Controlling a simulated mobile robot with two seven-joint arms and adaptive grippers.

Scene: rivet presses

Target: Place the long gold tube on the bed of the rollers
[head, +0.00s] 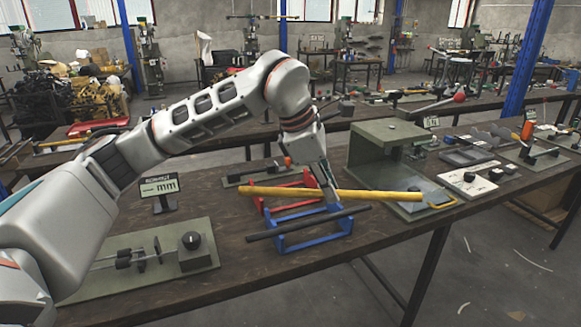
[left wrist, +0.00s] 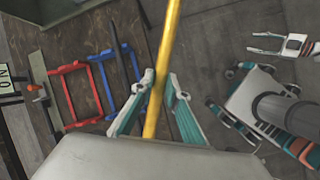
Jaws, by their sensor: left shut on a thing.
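The long gold tube (head: 378,196) is held level above the bench in the head view. It also runs between my left fingers in the left wrist view (left wrist: 166,60). My left gripper (head: 331,196) is shut on the tube near its middle, above a blue stand (head: 312,240). A dark rod (head: 340,215) lies across this stand. A green plate (head: 205,235) with thin shafts and a black-knobbed block stands at the front left; I cannot tell whether it is the rollers. My right gripper (left wrist: 256,43) appears with two prongs apart in the left wrist view.
A red stand (head: 275,203) is just behind the blue one. A green press (head: 375,155) stands right of them, its base close to the tube's right end. A small sign (head: 158,186) stands behind the green plate. Bare bench lies around the stands.

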